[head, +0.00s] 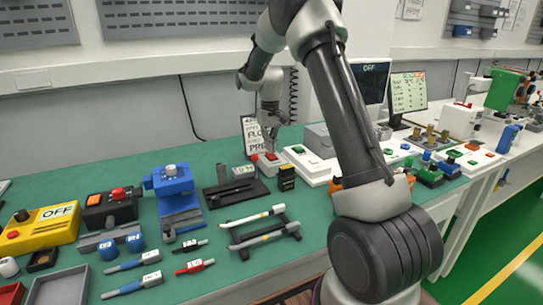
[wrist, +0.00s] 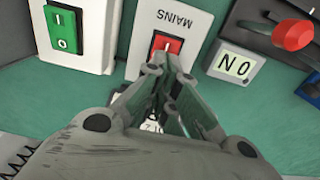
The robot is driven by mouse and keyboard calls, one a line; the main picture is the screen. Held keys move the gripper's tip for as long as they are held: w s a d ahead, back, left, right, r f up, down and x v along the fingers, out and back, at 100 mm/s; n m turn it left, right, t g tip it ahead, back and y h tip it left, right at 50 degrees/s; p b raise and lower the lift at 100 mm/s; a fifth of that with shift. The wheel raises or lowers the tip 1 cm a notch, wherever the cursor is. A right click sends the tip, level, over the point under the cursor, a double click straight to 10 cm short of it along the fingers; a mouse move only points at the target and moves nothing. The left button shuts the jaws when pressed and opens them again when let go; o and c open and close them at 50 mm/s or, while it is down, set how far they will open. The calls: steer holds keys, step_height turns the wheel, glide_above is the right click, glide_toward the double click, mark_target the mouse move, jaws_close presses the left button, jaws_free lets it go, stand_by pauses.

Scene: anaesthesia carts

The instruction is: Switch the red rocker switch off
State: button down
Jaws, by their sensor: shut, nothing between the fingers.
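The red rocker switch (wrist: 165,44) is set in a white box marked MAINS (wrist: 188,20), which appears upside down in the wrist view. In the head view the red switch (head: 271,156) shows small on the bench, just below my gripper (head: 270,146). My gripper (wrist: 170,68) is shut and empty. Its fingertips are at the near edge of the red rocker in the wrist view and partly cover it. I cannot tell whether they touch it. A small display (wrist: 237,66) beside the box reads ON, seen upside down.
A white box with a green rocker (wrist: 64,30) stands left of the MAINS box in the wrist view. A red knob (wrist: 292,34) is at the right.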

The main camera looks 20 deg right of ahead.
steer(key=shift+f, duration=0.8)
steer(key=shift+r, duration=3.55)
steer(key=shift+f, duration=0.1)
